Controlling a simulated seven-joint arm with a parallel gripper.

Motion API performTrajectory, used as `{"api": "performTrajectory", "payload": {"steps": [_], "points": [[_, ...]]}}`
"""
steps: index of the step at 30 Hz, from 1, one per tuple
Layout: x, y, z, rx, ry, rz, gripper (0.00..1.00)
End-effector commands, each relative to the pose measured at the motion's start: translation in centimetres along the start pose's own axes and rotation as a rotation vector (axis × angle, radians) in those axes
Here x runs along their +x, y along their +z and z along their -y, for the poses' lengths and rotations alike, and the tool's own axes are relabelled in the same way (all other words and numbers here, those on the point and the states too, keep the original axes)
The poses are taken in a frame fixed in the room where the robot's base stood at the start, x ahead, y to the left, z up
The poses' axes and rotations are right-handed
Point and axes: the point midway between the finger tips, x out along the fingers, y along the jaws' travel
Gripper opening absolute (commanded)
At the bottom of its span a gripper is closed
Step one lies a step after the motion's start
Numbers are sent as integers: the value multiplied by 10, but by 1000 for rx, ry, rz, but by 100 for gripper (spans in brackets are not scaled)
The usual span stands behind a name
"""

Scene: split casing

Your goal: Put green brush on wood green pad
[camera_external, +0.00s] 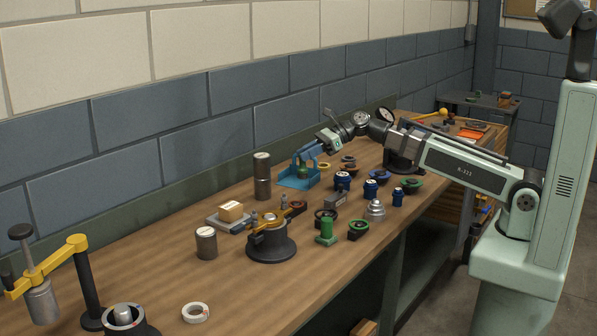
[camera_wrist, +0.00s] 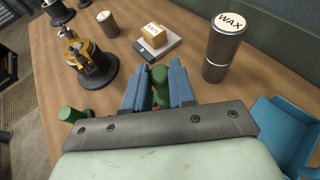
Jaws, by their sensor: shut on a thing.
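My gripper (camera_external: 306,158) has blue fingers and is shut on a small green piece, which I take to be the green brush (camera_external: 303,170). In the wrist view the green brush (camera_wrist: 160,76) shows between the two fingers (camera_wrist: 157,88), with its lower part hidden. In the external view it is in front of or over the blue tray; I cannot tell whether it touches anything. Round green-edged pieces lie on the bench, one at the front (camera_external: 358,230) and one farther right (camera_external: 411,185). I cannot tell which is the wood green pad.
A blue tray (camera_external: 292,183) is by the gripper. A tall WAX tin (camera_wrist: 224,50) stands close by. A green upright piece (camera_external: 326,232), a scale with a yellow block (camera_external: 231,212) and a dark round fixture (camera_external: 270,246) stand nearer. Several dark and blue jars crowd the middle right.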

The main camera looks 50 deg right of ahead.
Motion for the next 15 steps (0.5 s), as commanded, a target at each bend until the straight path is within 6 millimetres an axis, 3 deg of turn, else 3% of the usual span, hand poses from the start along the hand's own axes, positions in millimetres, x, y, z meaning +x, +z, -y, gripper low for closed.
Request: {"api": "performTrajectory", "payload": {"steps": [9,15], "points": [[43,68,-80,-62,147,2,0],[51,97,-144,-144,347,1,0]]}}
